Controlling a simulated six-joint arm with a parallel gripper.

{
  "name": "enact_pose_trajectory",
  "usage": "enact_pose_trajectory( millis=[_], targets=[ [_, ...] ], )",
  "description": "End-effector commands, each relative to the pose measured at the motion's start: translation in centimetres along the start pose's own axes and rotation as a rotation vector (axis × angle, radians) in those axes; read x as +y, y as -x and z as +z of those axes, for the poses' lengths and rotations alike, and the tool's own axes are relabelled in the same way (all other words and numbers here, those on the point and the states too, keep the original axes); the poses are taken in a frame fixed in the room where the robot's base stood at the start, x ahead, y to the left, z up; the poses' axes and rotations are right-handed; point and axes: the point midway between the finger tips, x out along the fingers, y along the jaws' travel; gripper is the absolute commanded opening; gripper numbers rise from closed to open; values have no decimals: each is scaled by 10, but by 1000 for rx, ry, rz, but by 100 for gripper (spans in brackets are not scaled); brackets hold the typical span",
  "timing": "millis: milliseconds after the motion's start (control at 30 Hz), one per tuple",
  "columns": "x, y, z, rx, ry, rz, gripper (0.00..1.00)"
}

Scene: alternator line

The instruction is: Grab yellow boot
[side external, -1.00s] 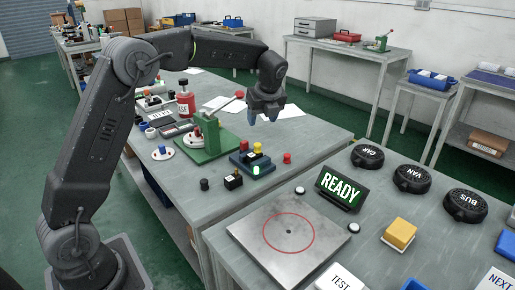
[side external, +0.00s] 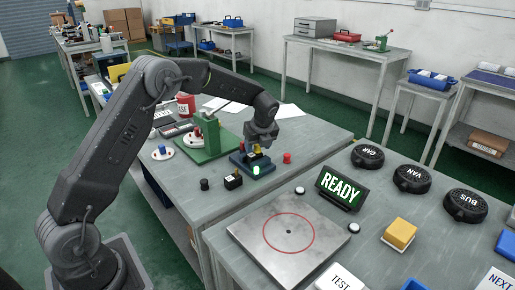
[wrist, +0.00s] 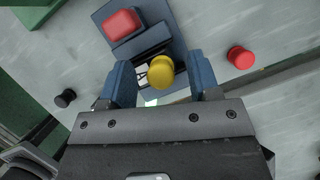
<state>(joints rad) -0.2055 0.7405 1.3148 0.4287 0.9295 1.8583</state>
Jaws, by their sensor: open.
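The yellow boot (wrist: 161,72) is a small rounded cap on the blue stepped stand (wrist: 160,15). In the side view the yellow boot (side external: 256,149) shows just below my gripper (side external: 260,143), partly covered by it. In the wrist view the two blue fingers of my gripper (wrist: 158,80) are apart, one on each side of the yellow boot, with visible gaps. Nothing is held. The side view shows the blue stand (side external: 242,160) on the grey bench.
A red block (wrist: 122,22) sits on the stand beside the yellow boot. A loose red boot (side external: 287,158) stands to the right and a black one (side external: 204,184) to the left. A green fixture (side external: 207,132) stands close behind. A white-topped piece (side external: 255,170) is in front.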

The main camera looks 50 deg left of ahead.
Motion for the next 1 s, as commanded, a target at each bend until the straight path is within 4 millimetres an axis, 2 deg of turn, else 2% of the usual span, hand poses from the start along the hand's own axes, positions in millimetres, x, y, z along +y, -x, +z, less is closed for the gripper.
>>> enact_pose_trajectory(
  millis=[233, 767, 1000],
  targets=[
    [0, -3, 0, 0, 1, -1, 55],
    [0, -2, 0, 0, 1, -1, 5],
    [0, -2, 0, -1, 1, -2, 4]
  ],
)
